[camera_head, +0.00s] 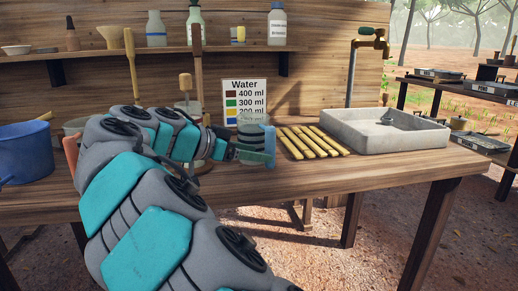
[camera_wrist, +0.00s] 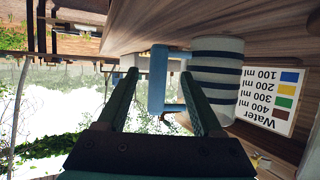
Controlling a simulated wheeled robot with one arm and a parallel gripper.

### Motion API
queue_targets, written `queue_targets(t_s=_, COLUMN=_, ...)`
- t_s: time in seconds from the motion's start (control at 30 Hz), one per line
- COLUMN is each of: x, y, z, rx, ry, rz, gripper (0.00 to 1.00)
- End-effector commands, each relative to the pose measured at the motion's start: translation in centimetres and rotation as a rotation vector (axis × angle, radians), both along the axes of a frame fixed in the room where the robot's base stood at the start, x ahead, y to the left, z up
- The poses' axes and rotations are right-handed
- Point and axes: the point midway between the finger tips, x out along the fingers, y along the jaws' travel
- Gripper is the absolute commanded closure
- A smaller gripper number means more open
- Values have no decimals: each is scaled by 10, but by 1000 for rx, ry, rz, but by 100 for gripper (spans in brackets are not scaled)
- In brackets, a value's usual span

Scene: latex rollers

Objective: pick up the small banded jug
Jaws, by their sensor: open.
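The small banded jug (camera_head: 251,128) stands on the wooden bench in front of the Water sign, partly hidden behind my gripper. In the wrist view, which is upside down, the jug (camera_wrist: 222,52) is pale with dark bands and has a blue handle (camera_wrist: 158,80). My gripper (camera_wrist: 160,74) is open, its two dark fingers apart with the blue handle showing between them. One fingertip overlaps the jug's side; I cannot tell if it touches. In the head view my gripper (camera_head: 266,156) is right at the jug's handle side.
The Water sign (camera_head: 243,98) stands behind the jug. Yellow-banded slats (camera_head: 313,142) lie just to its right, then a grey sink (camera_head: 385,135) with a brass tap (camera_head: 374,42). A blue bucket (camera_head: 25,152) stands at left. A shelf (camera_head: 180,50) holds bottles above.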

Motion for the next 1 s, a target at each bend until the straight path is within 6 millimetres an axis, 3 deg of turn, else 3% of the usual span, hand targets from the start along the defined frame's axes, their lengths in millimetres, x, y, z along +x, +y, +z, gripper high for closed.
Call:
queue_targets(t_s=0.17, x=5, y=-6, z=-3, rx=0, ry=0, rz=2, gripper=32)
queue_targets(t_s=0.5, x=28, y=-37, z=-19, rx=-1, ry=5, rz=-3, gripper=32)
queue_targets(t_s=0.77, x=32, y=-40, z=-21, rx=1, ry=0, rz=3, gripper=32)
queue_targets(t_s=1.0, x=32, y=-40, z=-21, rx=1, ry=1, rz=2, gripper=57)
